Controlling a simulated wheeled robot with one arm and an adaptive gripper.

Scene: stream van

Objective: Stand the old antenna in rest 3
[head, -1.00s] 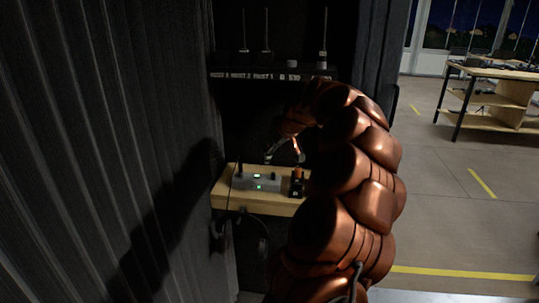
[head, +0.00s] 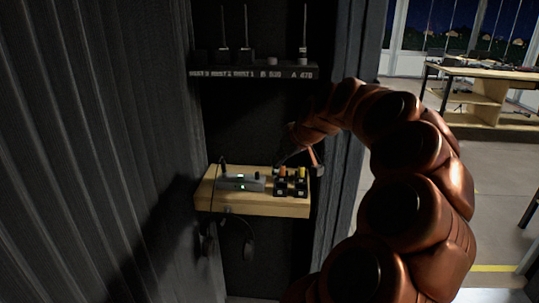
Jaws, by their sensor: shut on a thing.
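My gripper (head: 283,161) is small and dark in the head view, low over the right part of the wooden shelf. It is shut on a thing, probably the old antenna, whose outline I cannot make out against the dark. The upper dark rack (head: 256,73) carries labels, with rest 3 at its left end, then rest 2, rest 1, B 520 and A 470. Rest 3 (head: 199,73) shows no antenna above it. Thin upright antennas stand above rest 2 (head: 223,40), rest 1 (head: 245,40) and A 470 (head: 303,45). A short stub (head: 272,61) stands at B 520.
A grey device (head: 240,182) with green lights sits on the wooden shelf (head: 255,207). Black holders (head: 290,187) with orange and yellow tops stand right of it. Headphones (head: 248,248) hang below. A ribbed wall (head: 90,150) bounds the left; open floor lies right.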

